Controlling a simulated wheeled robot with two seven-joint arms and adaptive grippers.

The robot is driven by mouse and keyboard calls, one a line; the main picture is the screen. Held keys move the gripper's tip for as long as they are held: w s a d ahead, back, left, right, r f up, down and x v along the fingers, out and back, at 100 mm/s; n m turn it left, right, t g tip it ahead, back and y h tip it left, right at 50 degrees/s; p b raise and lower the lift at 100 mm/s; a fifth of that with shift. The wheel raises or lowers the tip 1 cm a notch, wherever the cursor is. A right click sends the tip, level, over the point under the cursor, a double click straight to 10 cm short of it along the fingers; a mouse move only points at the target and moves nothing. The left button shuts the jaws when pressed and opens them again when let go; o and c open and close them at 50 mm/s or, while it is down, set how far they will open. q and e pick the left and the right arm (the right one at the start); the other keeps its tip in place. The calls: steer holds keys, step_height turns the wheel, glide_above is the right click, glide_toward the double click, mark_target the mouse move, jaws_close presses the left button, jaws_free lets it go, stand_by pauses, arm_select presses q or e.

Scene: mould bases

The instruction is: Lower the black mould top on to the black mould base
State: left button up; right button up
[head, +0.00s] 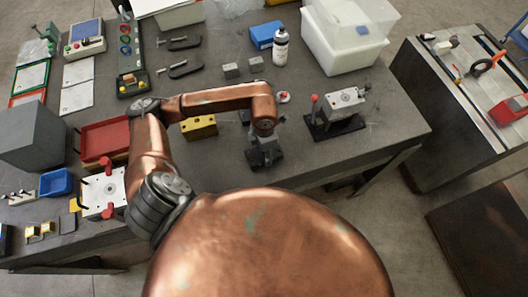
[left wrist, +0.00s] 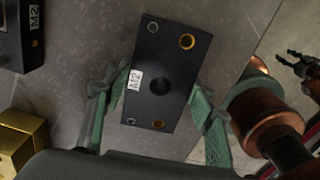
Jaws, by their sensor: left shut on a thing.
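The black mould top (left wrist: 160,78) is a dark rectangular plate with an M2 label, a central hole and ringed corner holes. My left gripper (left wrist: 158,105) is shut on it, one green-padded finger along each long side. In the head view my left gripper (head: 265,158) is over the table near its front edge, with the mould top mostly hidden. The black mould base (left wrist: 20,38), also marked M2, lies to the left in the wrist view, apart from the held top. In the head view it is partly hidden behind my arm (head: 245,117). My right gripper (left wrist: 300,62) shows small, fingers apart.
A brass block (head: 200,127) stands left of the base, also in the wrist view (left wrist: 20,140). Two grey blocks (head: 243,68) and a white bottle (head: 281,47) stand behind.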

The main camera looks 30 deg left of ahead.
arm_select(q)
steer(key=c, duration=0.5)
jaws_close()
steer(key=shift+r, duration=0.1)
steer(key=shift+w+r, duration=0.1)
steer(key=shift+r+p, duration=0.6)
steer(key=shift+r, duration=0.75)
